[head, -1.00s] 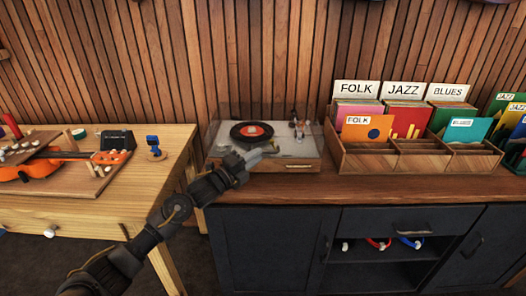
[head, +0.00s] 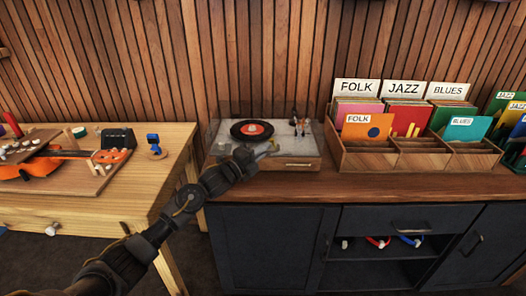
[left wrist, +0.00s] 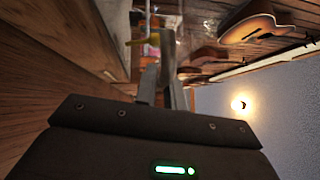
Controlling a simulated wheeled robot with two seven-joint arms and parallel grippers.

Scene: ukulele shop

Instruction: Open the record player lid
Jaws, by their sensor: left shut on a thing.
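The record player (head: 262,163) stands on the dark cabinet's wooden top, with a black record with a red label (head: 252,131) on its deck. Its clear lid is hard to make out, and I cannot tell its exact angle. My left gripper (head: 270,149) is at the front of the player, over its near edge, beside a small yellowish piece (head: 275,144). It is shut on what appears to be the lid's front edge; the contact is not clear. In the left wrist view the fingers (left wrist: 166,82) point ahead, with a yellow piece (left wrist: 144,42) beyond them. My right gripper is out of view.
A wooden record crate (head: 395,160) with FOLK, JAZZ and BLUES dividers stands right of the player. A wooden workbench (head: 90,213) with an orange ukulele (head: 38,168) is at the left. A slatted wall (head: 270,60) rises behind. The cabinet top right of the player's front is clear.

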